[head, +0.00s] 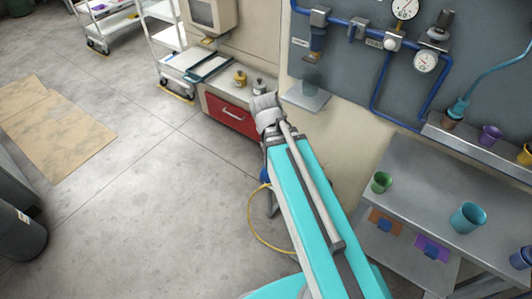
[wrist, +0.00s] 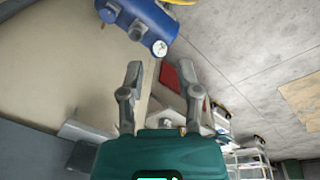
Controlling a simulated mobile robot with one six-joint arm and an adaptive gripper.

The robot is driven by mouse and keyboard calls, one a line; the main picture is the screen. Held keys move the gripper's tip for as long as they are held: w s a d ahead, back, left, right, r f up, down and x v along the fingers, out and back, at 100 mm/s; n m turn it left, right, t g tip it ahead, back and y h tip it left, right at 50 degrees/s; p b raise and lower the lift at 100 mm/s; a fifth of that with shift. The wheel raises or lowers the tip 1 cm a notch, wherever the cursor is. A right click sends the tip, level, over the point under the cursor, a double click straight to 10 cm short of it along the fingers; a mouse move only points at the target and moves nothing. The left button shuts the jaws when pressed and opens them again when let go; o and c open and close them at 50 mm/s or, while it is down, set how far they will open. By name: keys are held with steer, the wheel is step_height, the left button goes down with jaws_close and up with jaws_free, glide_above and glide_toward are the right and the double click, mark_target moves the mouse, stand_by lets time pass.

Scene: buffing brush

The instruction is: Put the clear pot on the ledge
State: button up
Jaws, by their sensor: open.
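A see-through, greenish-grey pot (head: 311,82) stands upright on a small grey ledge (head: 306,99) on the wall, in the upper middle of the head view. My gripper shows in the wrist view (wrist: 163,82) with its two fingers spread wide and nothing between them. In the head view the end of my arm is left of the small ledge and lower in the picture, apart from the pot; the fingertips cannot be made out there. I cannot clearly pick out the pot in the wrist view.
A red-fronted cabinet (head: 232,115) is behind my arm's end. A long ledge (head: 462,140) at right holds several coloured pots. A metal bench (head: 420,180) below bears a green pot (head: 381,182) and a teal pot (head: 468,217). Blue pipes (head: 380,85) run along the wall panel.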

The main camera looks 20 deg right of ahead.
steer(key=shift+s+a+f+n+g+y, duration=0.1)
steer(key=shift+s+a+n+g+y, duration=0.3)
steer(key=shift+s+a+n+y, duration=0.6)
steer(key=shift+s+a+h, duration=0.15)
steer(key=shift+h, duration=0.15)
stand_by(1.5)
